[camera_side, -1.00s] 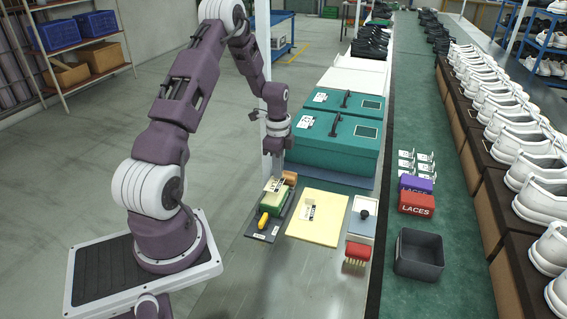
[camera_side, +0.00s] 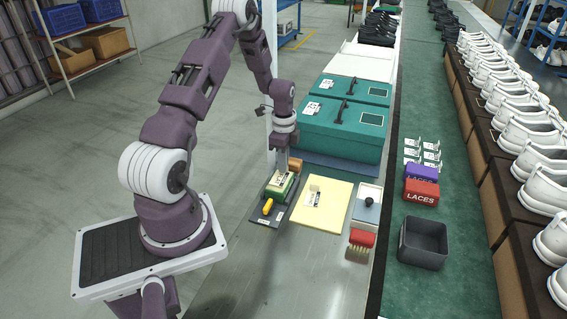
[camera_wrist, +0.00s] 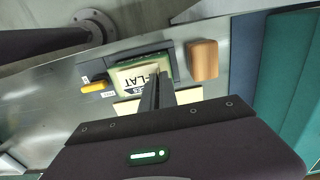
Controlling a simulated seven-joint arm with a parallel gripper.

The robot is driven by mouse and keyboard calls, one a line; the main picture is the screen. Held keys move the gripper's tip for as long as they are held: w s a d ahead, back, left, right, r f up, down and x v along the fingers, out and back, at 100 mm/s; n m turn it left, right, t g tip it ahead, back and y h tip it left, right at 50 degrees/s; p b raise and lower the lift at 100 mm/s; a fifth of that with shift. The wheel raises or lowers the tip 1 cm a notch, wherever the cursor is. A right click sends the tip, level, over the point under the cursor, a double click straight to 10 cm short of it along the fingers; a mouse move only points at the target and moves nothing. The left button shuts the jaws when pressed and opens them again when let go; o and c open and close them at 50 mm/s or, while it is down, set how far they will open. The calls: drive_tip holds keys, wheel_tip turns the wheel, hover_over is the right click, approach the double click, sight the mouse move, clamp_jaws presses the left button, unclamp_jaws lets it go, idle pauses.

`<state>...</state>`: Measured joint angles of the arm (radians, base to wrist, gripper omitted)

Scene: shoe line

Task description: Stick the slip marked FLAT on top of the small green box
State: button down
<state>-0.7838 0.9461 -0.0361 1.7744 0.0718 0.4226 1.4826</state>
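The small green box (camera_side: 275,194) sits on a dark tray on the table. It also shows in the wrist view (camera_wrist: 173,66). A cream slip (camera_wrist: 135,73) marked FLAT lies over its top, print facing up; it shows small in the side view (camera_side: 280,182). My gripper (camera_wrist: 158,103) points down at the slip, its two dark fingers close together with no clear gap. The tips overlap the slip's edge in the wrist view and hide part of its print. I cannot tell whether any of the slip is between them.
A yellow tool (camera_side: 267,207) lies on the tray (camera_side: 262,218) in front of the box. A tan block (camera_wrist: 203,60) stands close beside it. A yellow pad (camera_side: 331,211) with a slip on it lies to the right. Large teal boxes (camera_side: 341,145) stand behind.

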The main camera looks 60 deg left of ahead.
drive_tip(key=shift+f, duration=0.45)
idle(0.8)
drive_tip(key=c, duration=1.6)
unclamp_jaws()
wheel_tip(320, 180, up, 6)
drive_tip(key=shift+r, duration=0.25)
drive_tip(key=d+r+n+t+y, duration=0.1)
drive_tip(key=d+r+n+t, duration=0.15)
drive_tip(key=d+r, duration=1.25)
drive_tip(key=s+d+r+n+t, duration=0.1)
drive_tip(key=s+d+r+n, duration=0.1)
drive_tip(key=s+d, duration=0.3)
drive_tip(key=s+d+r+n+t, duration=0.1)
drive_tip(key=s+d+r+n, duration=0.1)
drive_tip(key=s+d+r, duration=0.2)
drive_tip(key=s+d+r+n+t+h, duration=0.1)
drive_tip(key=s+d+r, duration=0.3)
drive_tip(key=s, duration=0.5)
drive_tip(key=shift+s+d+r+n, duration=0.15)
drive_tip(key=shift+d+r+n, duration=0.1)
drive_tip(key=shift+d+n, duration=0.55)
